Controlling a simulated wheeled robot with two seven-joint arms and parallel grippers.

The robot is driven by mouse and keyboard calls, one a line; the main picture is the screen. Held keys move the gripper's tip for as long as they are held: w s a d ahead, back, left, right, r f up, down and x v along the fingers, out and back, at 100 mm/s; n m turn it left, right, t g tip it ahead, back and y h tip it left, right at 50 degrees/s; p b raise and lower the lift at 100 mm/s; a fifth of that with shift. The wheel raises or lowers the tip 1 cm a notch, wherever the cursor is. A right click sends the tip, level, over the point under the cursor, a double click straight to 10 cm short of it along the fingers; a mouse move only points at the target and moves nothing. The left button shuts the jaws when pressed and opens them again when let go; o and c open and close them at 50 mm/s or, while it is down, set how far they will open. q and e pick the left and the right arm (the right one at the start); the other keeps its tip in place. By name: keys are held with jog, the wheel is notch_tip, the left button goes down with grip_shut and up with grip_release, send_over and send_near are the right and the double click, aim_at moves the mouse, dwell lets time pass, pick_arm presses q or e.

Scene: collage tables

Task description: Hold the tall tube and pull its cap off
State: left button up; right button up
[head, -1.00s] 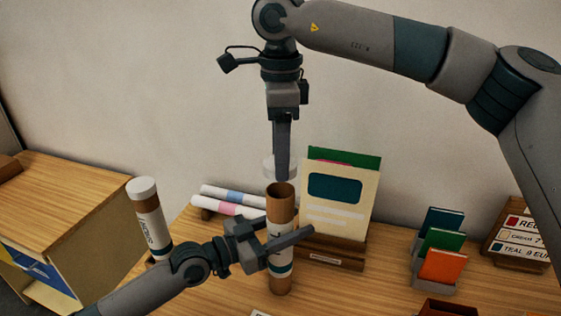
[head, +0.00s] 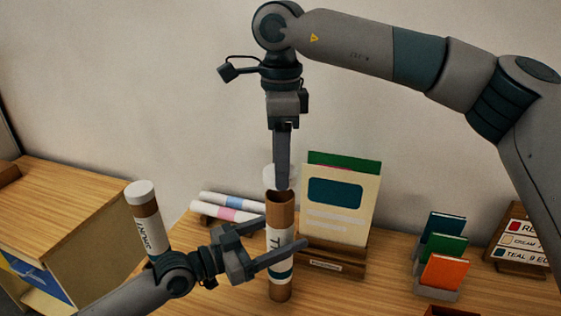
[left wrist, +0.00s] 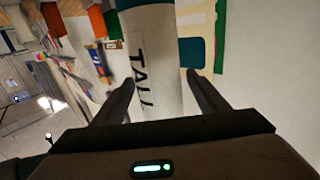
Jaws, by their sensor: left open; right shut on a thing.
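The tall tube (head: 280,213) stands upright on the table, brown with a white label and an open top. In the left wrist view the tube (left wrist: 153,65) shows its "TALL" lettering. My left gripper (head: 284,232) is open, its fingers on either side of the tube; in the left wrist view the fingers (left wrist: 160,85) stand apart from it. My right gripper (head: 282,186) points down above the tube, shut on the white cap (head: 269,178). The cap is off the rim, just above the open top, and partly hidden by the fingers.
A second, white-capped tube (head: 146,222) stands at left, partly behind my left arm. Rolled tubes (head: 228,207) lie behind. A card stand (head: 337,203) is close on the right. Small books (head: 443,248) and a sign (head: 520,243) stand farther right.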

pick_arm(q)
jog(key=b+v, duration=0.3)
jog(key=v, duration=0.4)
jog(key=shift+s+a+f, duration=0.15)
jog(key=shift+a, duration=0.2)
jog(key=shift+s+a+b, duration=0.4)
jog(key=shift+a+b, duration=0.1)
jog(key=shift+a, duration=0.1)
